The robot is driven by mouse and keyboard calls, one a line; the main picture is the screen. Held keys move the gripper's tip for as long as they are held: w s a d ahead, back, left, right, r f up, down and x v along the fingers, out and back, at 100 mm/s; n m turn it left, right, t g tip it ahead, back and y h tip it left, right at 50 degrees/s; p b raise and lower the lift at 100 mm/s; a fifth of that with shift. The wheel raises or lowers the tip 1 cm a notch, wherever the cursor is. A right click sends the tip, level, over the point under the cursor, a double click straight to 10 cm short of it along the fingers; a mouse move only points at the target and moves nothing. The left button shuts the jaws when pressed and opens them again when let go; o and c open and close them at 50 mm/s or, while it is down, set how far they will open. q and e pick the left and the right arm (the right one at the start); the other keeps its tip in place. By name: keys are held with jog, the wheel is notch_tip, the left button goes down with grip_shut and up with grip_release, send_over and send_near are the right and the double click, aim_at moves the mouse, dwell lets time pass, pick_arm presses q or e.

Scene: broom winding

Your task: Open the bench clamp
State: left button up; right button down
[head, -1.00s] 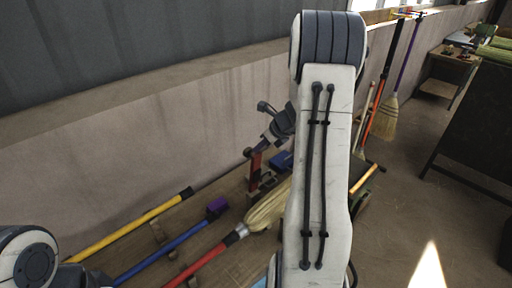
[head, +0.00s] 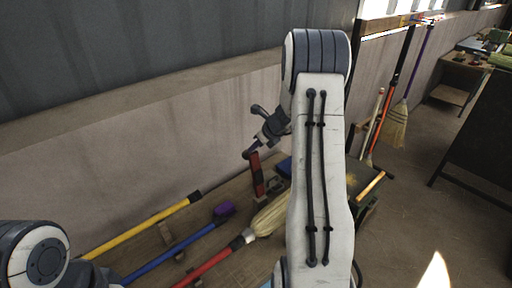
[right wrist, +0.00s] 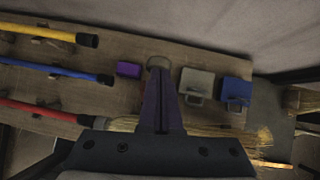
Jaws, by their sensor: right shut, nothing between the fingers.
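A red upright piece (head: 257,174), which looks like the lever of the bench clamp, stands on the wooden bench (head: 234,195) near the wall, leaning slightly left at its top. The clamp's jaws are too small and dark to make out. My right gripper (head: 249,152) points down at the top of the red piece; I cannot tell whether they touch. In the right wrist view its dark fingers (right wrist: 160,108) are together with nothing between them, and a small tan-grey part (right wrist: 158,63) shows at their tips. The red piece is not clear there. My left gripper is out of view.
Yellow (head: 150,222), blue (head: 180,246) and red (head: 212,262) handles lie on the bench beside a straw broom head (head: 271,216). A purple block (right wrist: 128,69), a grey block (right wrist: 196,83) and a blue block (right wrist: 235,91) flank the fingers. The wall is close behind.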

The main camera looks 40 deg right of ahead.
jog(key=p+v, duration=0.2)
jog(key=v, duration=0.1)
jog(key=shift+s+d+r+p, duration=0.1)
jog(key=shift+d+r+p, duration=0.05)
jog(key=shift+r+p, duration=0.2)
jog(key=s+r+b, duration=0.1)
jog(key=s+r, duration=0.2)
jog(key=r, duration=0.7)
jog(key=s+a+f+n+g+y+b, duration=0.1)
jog(key=s+a+f+n+g+b, duration=0.15)
jog(key=a+n, duration=0.6)
jog(key=s+a+f+n+g+b, duration=0.1)
jog(key=s+a+f+n, duration=0.3)
jog(key=a, duration=0.8)
jog(key=s+a+n+g+y+b, duration=0.1)
jog(key=s+a+n+b, duration=0.1)
jog(key=a+n, duration=0.7)
jog(key=s+a+f+n+g+h+b, duration=0.1)
jog(key=s+a+f+n+b, duration=0.1)
jog(key=s+n, duration=0.7)
jog(key=s+a+f+n+g+h+b, duration=0.1)
jog(key=s+a+f+n, duration=0.3)
jog(key=s+n, duration=0.6)
jog(key=s+a+b, duration=0.1)
jog(key=a, duration=0.1)
jog(key=shift+a+f+b, duration=0.25)
jog(key=shift+f+b, duration=0.05)
jog(key=shift+f, duration=0.05)
jog(key=shift+n+g, duration=0.25)
